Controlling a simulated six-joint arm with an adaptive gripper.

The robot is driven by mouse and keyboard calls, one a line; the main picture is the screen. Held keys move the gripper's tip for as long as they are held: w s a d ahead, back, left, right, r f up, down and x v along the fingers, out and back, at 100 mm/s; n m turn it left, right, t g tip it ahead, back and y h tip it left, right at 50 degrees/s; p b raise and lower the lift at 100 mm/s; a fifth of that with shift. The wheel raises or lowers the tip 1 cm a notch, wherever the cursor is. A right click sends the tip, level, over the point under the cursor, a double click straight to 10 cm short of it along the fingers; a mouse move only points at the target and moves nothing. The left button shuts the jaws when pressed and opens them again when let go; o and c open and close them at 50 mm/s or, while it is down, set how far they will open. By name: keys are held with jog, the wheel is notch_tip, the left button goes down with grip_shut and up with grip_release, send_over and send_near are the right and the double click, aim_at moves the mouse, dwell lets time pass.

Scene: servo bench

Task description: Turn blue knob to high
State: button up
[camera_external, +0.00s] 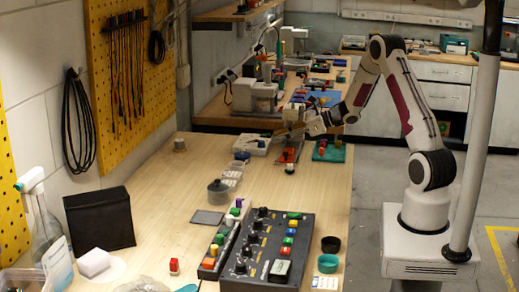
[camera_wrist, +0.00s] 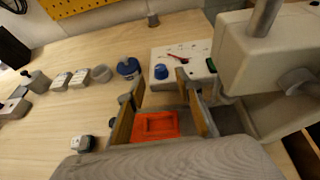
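A small blue knob (camera_wrist: 161,72) stands on a white panel (camera_wrist: 168,53) in the wrist view. The white panel also shows in the external view (camera_external: 249,149), where the knob is too small to make out. My gripper (camera_wrist: 161,80) is open, with its two fingers spread and nothing held. In the picture the knob lies between and just beyond the fingertips; I cannot tell the height gap. In the external view my gripper (camera_external: 281,134) hangs over the bench near the panel's right edge. A red switch with a dark lever lies beside the knob on the panel. Any high mark is unreadable.
An orange-red box (camera_wrist: 156,125) sits below my fingers. A round blue-topped item (camera_wrist: 129,67) and clear cups (camera_wrist: 101,73) stand left of the panel. A large grey machine (camera_wrist: 262,65) stands close on the right. A dark control box (camera_external: 265,248) with coloured buttons is at the bench front.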

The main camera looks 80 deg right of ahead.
aim_at(265, 147)
jog(key=shift+x, duration=3.1)
grip_shut()
